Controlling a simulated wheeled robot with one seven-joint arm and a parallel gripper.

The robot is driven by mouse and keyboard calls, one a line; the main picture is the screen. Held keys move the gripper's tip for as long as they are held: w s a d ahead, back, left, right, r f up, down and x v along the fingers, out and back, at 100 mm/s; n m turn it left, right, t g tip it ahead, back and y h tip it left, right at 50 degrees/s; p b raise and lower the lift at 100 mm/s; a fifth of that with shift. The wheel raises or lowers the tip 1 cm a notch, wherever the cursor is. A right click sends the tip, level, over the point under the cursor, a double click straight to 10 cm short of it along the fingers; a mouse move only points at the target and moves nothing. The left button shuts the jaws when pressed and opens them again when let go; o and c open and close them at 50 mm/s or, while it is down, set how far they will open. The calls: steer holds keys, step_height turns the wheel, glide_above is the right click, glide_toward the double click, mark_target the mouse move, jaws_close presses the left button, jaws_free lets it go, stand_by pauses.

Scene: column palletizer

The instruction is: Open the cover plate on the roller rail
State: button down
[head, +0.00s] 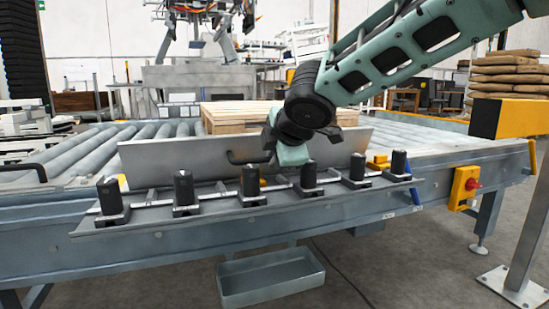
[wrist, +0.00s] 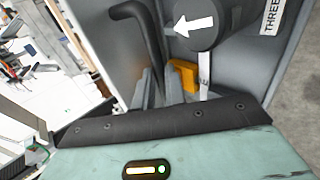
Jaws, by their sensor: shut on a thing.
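The cover plate (head: 190,154) is a long grey metal panel on the near side of the roller rail (head: 40,222). It stands raised and near upright behind a row of black knobs. A black bent handle (head: 236,159) is on its front face; it also shows in the wrist view (wrist: 152,42). My gripper (head: 272,152) is at the right part of this handle, in front of the plate. In the wrist view its grey fingers (wrist: 148,90) are shut around the handle's lower end. The exact contact is partly hidden.
Several black knobs (head: 184,190) stand on a ledge in front of the plate. A wooden pallet (head: 238,115) rests on the rollers behind. A yellow box with a red button (head: 466,186) is at right. An empty grey tray (head: 270,280) hangs below; a yellow-topped post (head: 520,235) stands far right.

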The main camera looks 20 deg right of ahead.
steer(key=shift+s+a+f, duration=0.1)
steer(key=shift+s+f, duration=0.1)
steer(key=shift+f, duration=0.3)
steer(key=shift+s+a+f, duration=0.1)
steer(key=shift+s+f, duration=0.1)
steer(key=shift+f, duration=0.25)
steer(key=c, duration=1.5)
jaws_free()
steer(key=shift+s+d, duration=0.1)
steer(key=shift+o, duration=0.2)
steer(key=shift+r, duration=0.1)
steer(key=shift+s+r, duration=0.1)
steer(key=shift+r, duration=0.15)
steer(key=p+v, duration=1.2)
steer(key=v, duration=0.5)
steer(key=shift+r+p, duration=0.3)
steer(key=shift+p, duration=0.1)
